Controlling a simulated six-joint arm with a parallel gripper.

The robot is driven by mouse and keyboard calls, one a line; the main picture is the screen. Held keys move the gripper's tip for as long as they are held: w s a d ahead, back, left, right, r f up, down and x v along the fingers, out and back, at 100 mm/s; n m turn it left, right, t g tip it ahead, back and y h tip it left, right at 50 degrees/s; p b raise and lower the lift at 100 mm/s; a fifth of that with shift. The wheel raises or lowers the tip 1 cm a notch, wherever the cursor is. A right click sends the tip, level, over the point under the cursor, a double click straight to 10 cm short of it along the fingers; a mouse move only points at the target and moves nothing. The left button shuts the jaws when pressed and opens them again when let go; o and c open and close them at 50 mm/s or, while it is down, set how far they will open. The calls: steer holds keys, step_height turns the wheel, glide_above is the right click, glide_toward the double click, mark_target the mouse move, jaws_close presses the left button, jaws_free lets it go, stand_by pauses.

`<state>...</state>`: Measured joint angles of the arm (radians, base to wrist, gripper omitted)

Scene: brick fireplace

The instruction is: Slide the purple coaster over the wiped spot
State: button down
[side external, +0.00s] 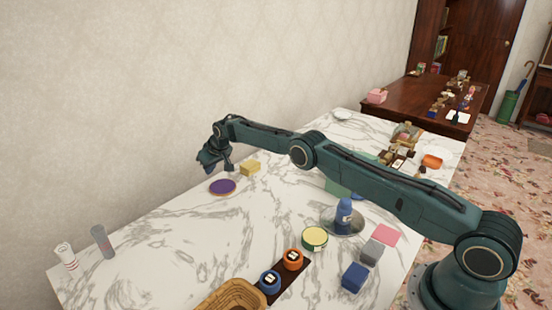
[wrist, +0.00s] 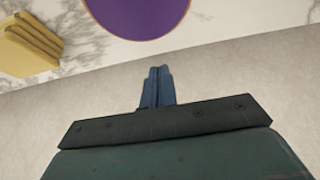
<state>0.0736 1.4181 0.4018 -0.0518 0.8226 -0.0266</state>
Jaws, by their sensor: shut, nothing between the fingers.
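The purple coaster (side external: 222,187) is a flat disc with a pale tan rim, lying on the white marble table near its wall-side edge. In the wrist view the coaster (wrist: 140,12) is cut off by the top edge. My gripper (side external: 229,168) is above the table just behind the coaster, on its wall side, and looks apart from it. In the wrist view its fingers (wrist: 158,72) are together with nothing between them. I cannot make out a wiped spot on the marble.
Marble left of the coaster is clear.

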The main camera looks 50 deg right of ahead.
mark_target(210, 181)
steer(key=shift+f, duration=1.65)
stand_by(0.6)
steer(key=shift+r, duration=0.1)
step_height(210, 181, up, 8)
stand_by(1.3)
